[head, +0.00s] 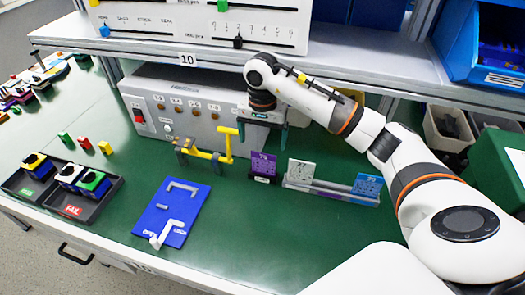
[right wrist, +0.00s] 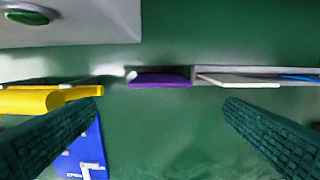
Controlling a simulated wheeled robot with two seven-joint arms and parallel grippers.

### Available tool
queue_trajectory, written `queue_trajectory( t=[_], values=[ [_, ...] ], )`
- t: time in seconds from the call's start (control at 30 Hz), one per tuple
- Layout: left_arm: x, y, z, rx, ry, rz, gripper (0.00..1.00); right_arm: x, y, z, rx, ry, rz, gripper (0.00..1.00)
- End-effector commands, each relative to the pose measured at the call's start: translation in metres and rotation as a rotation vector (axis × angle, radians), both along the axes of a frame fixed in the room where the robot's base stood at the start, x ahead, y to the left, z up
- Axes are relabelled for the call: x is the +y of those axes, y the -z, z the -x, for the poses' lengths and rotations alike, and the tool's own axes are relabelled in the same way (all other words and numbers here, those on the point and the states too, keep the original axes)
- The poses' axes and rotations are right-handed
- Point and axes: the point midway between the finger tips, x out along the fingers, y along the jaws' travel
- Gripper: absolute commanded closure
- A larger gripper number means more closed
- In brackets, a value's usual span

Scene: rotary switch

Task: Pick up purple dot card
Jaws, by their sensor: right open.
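The purple dot card (head: 263,163) stands upright in a small dark holder (head: 262,180) on the green table, right of the yellow lever piece. In the right wrist view the purple card (right wrist: 160,80) shows as a thin edge-on strip, lying between the two finger directions and beyond the tips. My right gripper (head: 262,136) is open and empty, above and behind the card, in front of the grey control box. Its two dark ribbed fingers also show in the right wrist view (right wrist: 162,112), well apart. My left gripper is not in view.
A grey rack (head: 328,192) right of the purple card holds a white card (head: 301,171) and a blue card (head: 367,187). The yellow lever (head: 214,156) is close on the left. A blue board (head: 172,213) lies nearer the front. A shelf (head: 350,69) overhangs the box.

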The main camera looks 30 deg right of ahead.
Motion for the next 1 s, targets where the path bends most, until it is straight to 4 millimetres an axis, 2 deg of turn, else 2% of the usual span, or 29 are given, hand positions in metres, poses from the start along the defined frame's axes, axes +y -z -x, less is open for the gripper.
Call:
queue_trajectory(
  t=[0.03, 0.17, 0.4, 0.67, 0.83, 1.0],
  values=[
    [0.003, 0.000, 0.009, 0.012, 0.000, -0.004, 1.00, 0.000, 0.002, 0.000, 0.002, 0.000, -0.001, 0.07],
    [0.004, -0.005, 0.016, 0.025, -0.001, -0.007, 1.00, 0.001, 0.018, 0.001, 0.006, 0.001, -0.001, 0.07],
    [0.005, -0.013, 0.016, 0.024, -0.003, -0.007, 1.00, 0.000, 0.058, 0.000, 0.003, 0.001, -0.002, 0.07],
    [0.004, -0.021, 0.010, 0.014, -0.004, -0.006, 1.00, -0.002, 0.078, -0.001, 0.005, 0.002, -0.002, 0.07],
    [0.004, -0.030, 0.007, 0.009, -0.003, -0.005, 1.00, -0.005, 0.105, -0.004, 0.004, 0.002, -0.003, 0.07],
    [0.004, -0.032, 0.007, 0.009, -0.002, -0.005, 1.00, -0.006, 0.119, -0.004, 0.001, 0.000, -0.002, 0.07]
  ],
)
